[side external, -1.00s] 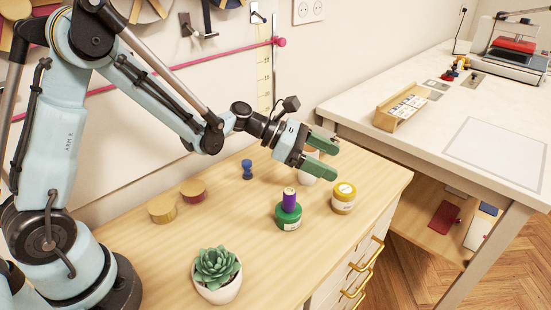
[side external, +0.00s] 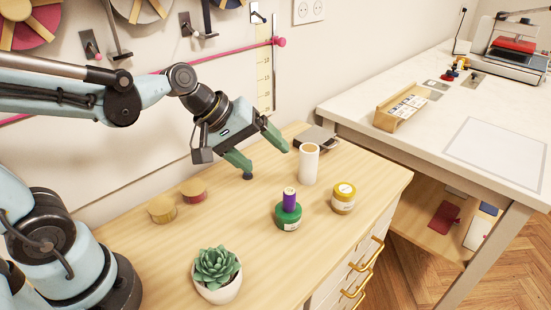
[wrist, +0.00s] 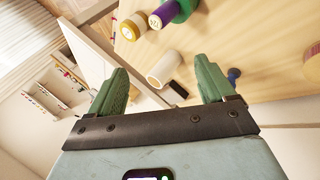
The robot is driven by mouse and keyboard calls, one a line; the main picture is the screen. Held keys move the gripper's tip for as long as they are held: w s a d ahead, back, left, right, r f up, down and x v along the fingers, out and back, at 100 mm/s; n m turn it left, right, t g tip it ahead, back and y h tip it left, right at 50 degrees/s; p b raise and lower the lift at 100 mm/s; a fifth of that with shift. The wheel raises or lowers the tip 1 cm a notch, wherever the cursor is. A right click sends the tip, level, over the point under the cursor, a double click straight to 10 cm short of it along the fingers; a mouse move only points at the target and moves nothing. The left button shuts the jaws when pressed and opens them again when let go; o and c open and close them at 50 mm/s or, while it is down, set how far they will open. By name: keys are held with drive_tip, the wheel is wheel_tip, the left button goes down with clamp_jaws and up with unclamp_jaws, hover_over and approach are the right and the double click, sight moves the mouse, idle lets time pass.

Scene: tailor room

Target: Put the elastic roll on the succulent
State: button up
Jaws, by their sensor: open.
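A white hollow roll (side external: 309,166), which looks like the elastic roll, stands upright on the wooden dresser top right of my gripper. It also shows in the wrist view (wrist: 163,70), ahead between the fingers but farther off. The succulent (side external: 216,268), green in a white pot, stands at the dresser's front left, well away from my gripper; it is not in the wrist view. My gripper (side external: 266,157) is open and empty, tilted downward above the back of the dresser. Its green fingers (wrist: 160,78) are spread. The nearer finger partly covers a small blue-topped thing (side external: 248,177).
A dark flat object (side external: 316,138) lies behind the white roll. The middle is clear.

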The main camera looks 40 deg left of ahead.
drive_tip(key=s+a+m+y, duration=0.3)
drive_tip(key=s+a+m, duration=0.2)
drive_tip(key=m, duration=0.3)
drive_tip(key=shift+s+a+f+m+t+y, duration=0.15)
drive_tip(key=shift+s+f+m+t+y, duration=0.2)
drive_tip(key=shift+s, duration=0.3)
drive_tip(key=w+d+r+m+g, duration=0.1)
drive_tip(key=w+d+r+g, duration=0.1)
drive_tip(key=w+d+r, duration=0.3)
drive_tip(key=m+g, duration=0.3)
drive_tip(key=g, duration=0.1)
approach(345, 189)
drive_tip(key=shift+a+f+m, duration=0.1)
drive_tip(key=shift+f+m, duration=0.15)
drive_tip(key=shift+f, duration=0.15)
drive_tip(key=f, duration=0.3)
drive_tip(key=w+f, duration=0.1)
drive_tip(key=f, duration=0.7)
drive_tip(key=shift+w+d+f, duration=0.1)
drive_tip(key=shift+w+d, duration=0.1)
drive_tip(key=shift+d, duration=0.05)
